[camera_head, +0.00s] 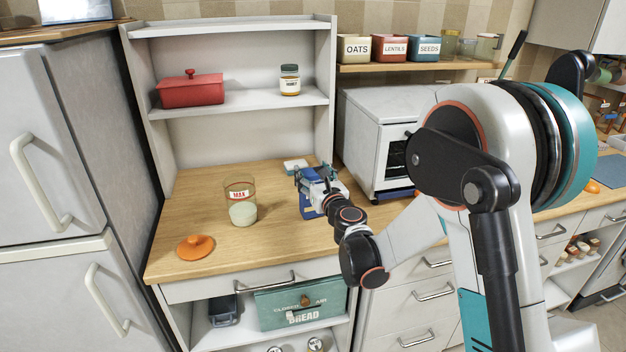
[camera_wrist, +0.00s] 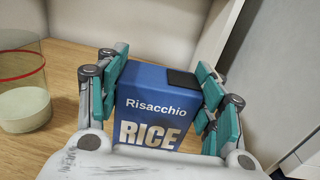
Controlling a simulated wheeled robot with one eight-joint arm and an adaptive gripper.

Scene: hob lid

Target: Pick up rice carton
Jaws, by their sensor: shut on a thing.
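The rice carton (camera_wrist: 150,100) is a blue box with white letters reading "Risacchio RICE". In the wrist view it stands between the teal finger pads of my gripper (camera_wrist: 162,88), which is shut on its two sides. In the head view the carton (camera_head: 308,208) is upright on the wooden counter, partly hidden by my gripper (camera_head: 317,187). I cannot tell whether its base touches the counter.
A clear jar (camera_head: 242,207) with pale contents stands left of the carton; an orange lid (camera_head: 196,247) lies near the front edge. A small white-and-teal item (camera_head: 295,166) lies behind the carton. A white oven (camera_head: 375,140) stands right.

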